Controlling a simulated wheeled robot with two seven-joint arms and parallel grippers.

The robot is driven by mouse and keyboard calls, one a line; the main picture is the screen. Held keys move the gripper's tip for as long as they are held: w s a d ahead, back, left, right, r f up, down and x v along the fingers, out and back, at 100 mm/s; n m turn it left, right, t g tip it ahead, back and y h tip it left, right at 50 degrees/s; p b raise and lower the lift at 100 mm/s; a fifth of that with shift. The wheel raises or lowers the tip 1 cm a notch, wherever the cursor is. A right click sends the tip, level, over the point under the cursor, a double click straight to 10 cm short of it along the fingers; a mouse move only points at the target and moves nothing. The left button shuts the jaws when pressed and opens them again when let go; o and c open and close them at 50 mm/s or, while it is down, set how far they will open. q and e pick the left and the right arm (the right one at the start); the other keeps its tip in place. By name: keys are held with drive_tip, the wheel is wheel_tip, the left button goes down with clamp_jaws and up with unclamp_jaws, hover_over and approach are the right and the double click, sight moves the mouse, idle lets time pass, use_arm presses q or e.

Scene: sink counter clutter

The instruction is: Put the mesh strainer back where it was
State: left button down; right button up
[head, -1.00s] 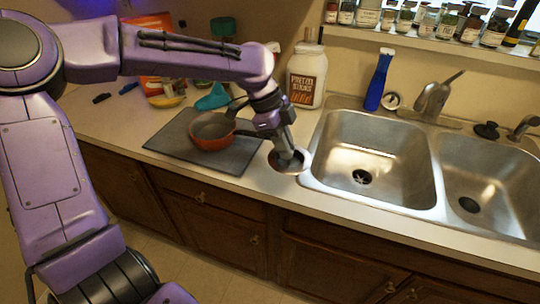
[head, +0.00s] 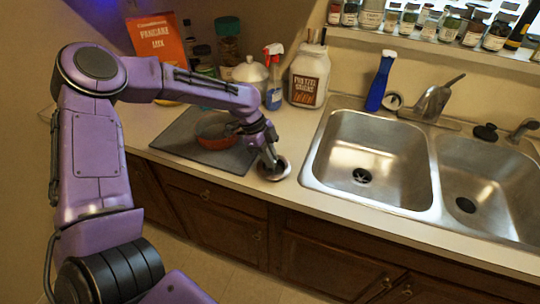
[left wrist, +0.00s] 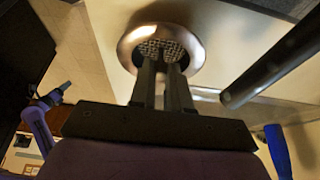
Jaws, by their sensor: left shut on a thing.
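The mesh strainer (head: 284,171) is a small round metal piece at the counter's front edge, between the dark mat and the sink. In the left wrist view its wide coppery rim (left wrist: 196,50) and grey mesh centre show. My left gripper (head: 270,163) points down at it and is shut on it; in the left wrist view the fingertips (left wrist: 160,64) meet at the mesh. The strainer looks close to the counter top, but I cannot tell whether it touches. My right gripper is not in view.
An orange-red pan (head: 214,138) sits on the dark mat (head: 176,140), left of the gripper. The double sink (head: 318,160) lies to the right. A pretzel jar (head: 307,78), a spray bottle (head: 273,85) and a pancake mix box (head: 160,45) stand behind.

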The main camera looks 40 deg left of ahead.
use_arm(q)
drive_tip(key=c, duration=1.1)
unclamp_jaws()
drive_tip(key=shift+f, duration=0.1)
drive_tip(key=shift+a+r, duration=0.1)
drive_tip(key=shift+r, duration=0.3)
drive_tip(key=b+v, duration=0.1)
drive_tip(key=v, duration=1)
drive_tip(key=shift+r, duration=0.2)
drive_tip(key=shift+s+a, duration=0.1)
